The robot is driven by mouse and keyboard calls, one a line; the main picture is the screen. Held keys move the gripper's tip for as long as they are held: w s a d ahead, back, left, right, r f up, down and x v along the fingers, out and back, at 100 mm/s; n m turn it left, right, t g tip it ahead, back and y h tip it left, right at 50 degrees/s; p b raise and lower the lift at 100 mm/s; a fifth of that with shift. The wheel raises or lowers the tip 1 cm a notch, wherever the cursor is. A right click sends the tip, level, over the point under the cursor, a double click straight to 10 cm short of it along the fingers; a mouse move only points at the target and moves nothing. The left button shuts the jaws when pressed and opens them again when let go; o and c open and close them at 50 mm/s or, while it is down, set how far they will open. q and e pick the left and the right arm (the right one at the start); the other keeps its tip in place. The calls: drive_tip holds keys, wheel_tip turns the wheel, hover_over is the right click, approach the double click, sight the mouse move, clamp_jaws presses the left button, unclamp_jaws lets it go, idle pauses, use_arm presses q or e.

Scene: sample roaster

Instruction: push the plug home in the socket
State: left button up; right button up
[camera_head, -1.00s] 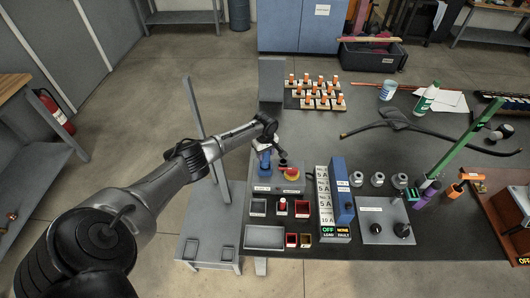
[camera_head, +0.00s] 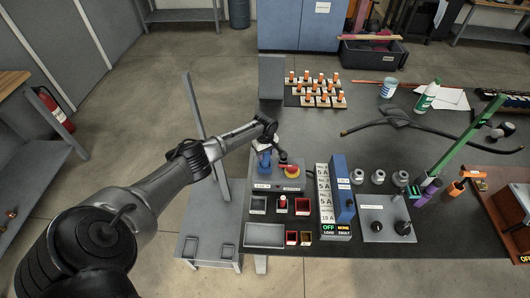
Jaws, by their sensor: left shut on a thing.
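A blue plug (camera_head: 264,161) stands about upright at the back left of a grey box with a red and yellow knob (camera_head: 291,171). My left gripper (camera_head: 266,148) comes down over the plug from above and is shut on its top. The plug's lower end is at or just above the top of the grey box (camera_head: 262,178). The socket is hidden under the plug and gripper, so how deep the plug sits cannot be told. My right gripper is not in view.
Small bins (camera_head: 258,205) and a grey tray (camera_head: 264,235) lie in front of the box. A label strip and a blue upright unit (camera_head: 343,190) stand close on its right. Behind is a rack of orange-topped pieces (camera_head: 315,98). Bare dark bench lies between.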

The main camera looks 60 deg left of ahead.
use_arm(q)
drive_tip(key=shift+f+b, duration=0.6)
drive_tip(key=shift+f, duration=0.55)
drive_tip(key=o, duration=1.1)
wheel_tip(320, 180, up, 12)
drive_tip(key=p, duration=0.3)
drive_tip(key=shift+r, duration=0.9)
